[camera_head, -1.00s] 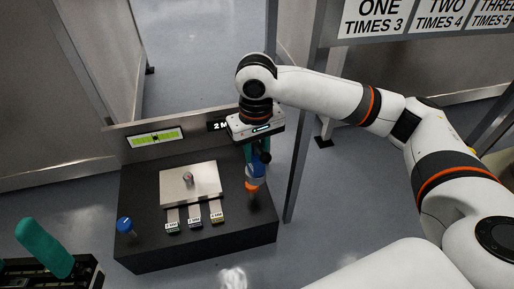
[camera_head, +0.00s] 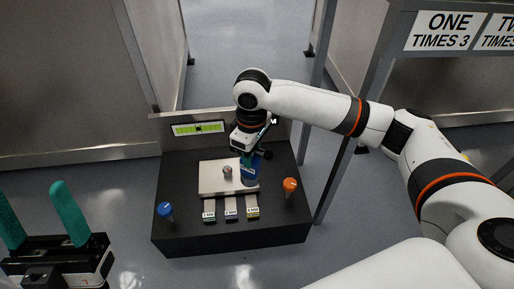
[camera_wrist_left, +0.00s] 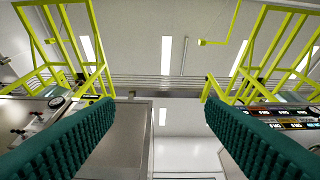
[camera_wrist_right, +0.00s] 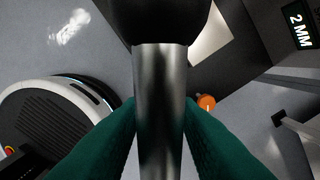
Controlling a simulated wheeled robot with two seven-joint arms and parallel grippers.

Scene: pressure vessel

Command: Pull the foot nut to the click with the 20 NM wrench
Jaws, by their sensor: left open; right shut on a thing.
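A small grey nut or stud (camera_head: 227,170) stands on the pale square plate (camera_head: 208,187) on the black bench. My right gripper (camera_head: 248,157) is above the plate's right part, just right of the nut. It is shut on a tool with a blue lower part (camera_head: 250,178), likely a wrench. In the right wrist view the tool shows as a bright metal shaft (camera_wrist_right: 160,120) with a dark wide end, between the teal fingers. The tool's lower end and any contact with the plate are hidden. My left gripper (camera_head: 32,198) is open and empty, left of the bench.
An orange-topped tool (camera_head: 290,184) stands at the bench's right side and a blue-topped one (camera_head: 165,209) at its left. A green display (camera_head: 198,129) is at the back. A metal post (camera_head: 336,180) stands right of the bench.

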